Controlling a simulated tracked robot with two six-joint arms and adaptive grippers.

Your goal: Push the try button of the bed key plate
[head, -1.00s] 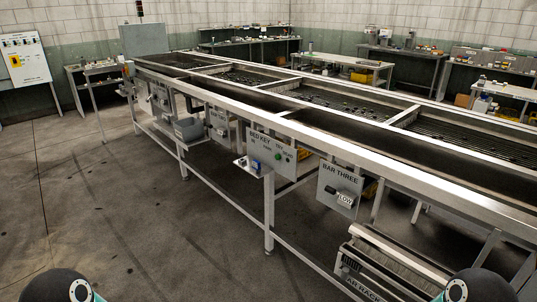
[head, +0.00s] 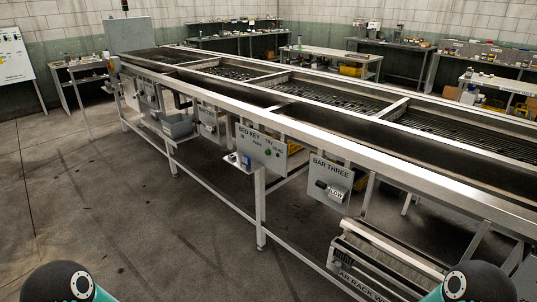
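The bed key plate (head: 261,148) is a grey panel marked BED KEY, hung on the near side of the long roller machine, around the middle of the head view. A green round button (head: 268,153) sits on its right part, near small lettering that seems to read TRY. A blue item (head: 246,161) sits at the plate's lower left, by a small shelf. Dark rounded parts of my two arms show at the bottom left and bottom right corners. Neither gripper is in view, and nothing of mine touches the plate.
The BAR THREE plate (head: 329,181) with a dark handle and LOW tag hangs to the right. A rack (head: 385,262) stands low at the bottom right. A steel leg (head: 260,210) stands below the bed key plate. The floor (head: 120,210) at left is clear.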

